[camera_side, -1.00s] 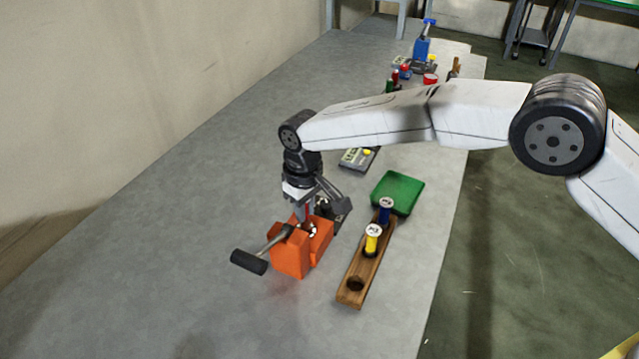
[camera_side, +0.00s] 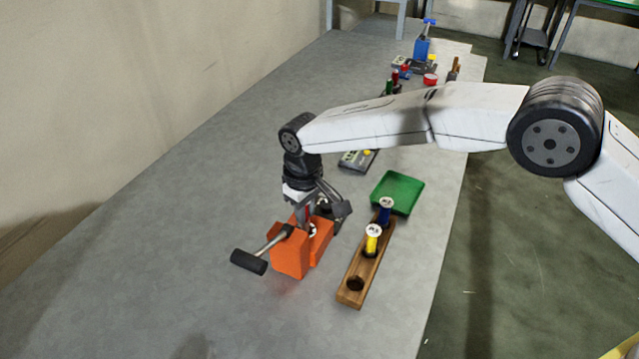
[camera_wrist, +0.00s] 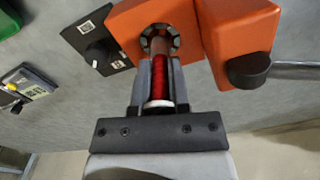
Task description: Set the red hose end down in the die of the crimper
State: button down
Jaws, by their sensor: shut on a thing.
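The orange crimper (camera_side: 291,258) stands on the grey bench, its black-gripped lever (camera_side: 249,262) sticking out to the left. My gripper (camera_side: 306,222) is right over it, pointing down. In the wrist view my gripper (camera_wrist: 160,85) is shut on the red hose end (camera_wrist: 159,78), which lies between the two fingers. The far end of the hose end meets the round die opening (camera_wrist: 160,42) in the crimper's orange body (camera_wrist: 128,20). How deep it sits in the die I cannot tell. In the side view the gripper and crimper mostly hide the hose end.
A wooden rack (camera_side: 350,290) with a yellow piece (camera_side: 372,240), a blue piece (camera_side: 386,211) and an empty front hole stands right of the crimper. A green tray (camera_side: 398,192) and a grey device (camera_side: 357,160) lie behind. The bench to the left is clear.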

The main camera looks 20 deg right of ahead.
jog(key=shift+f, duration=1.5)
dwell(2.4)
grip_release()
dwell(0.4)
jog(key=shift+a+r, duration=0.1)
jog(key=shift+r, duration=0.05)
dwell(0.3)
jog(key=shift+r, duration=3.4)
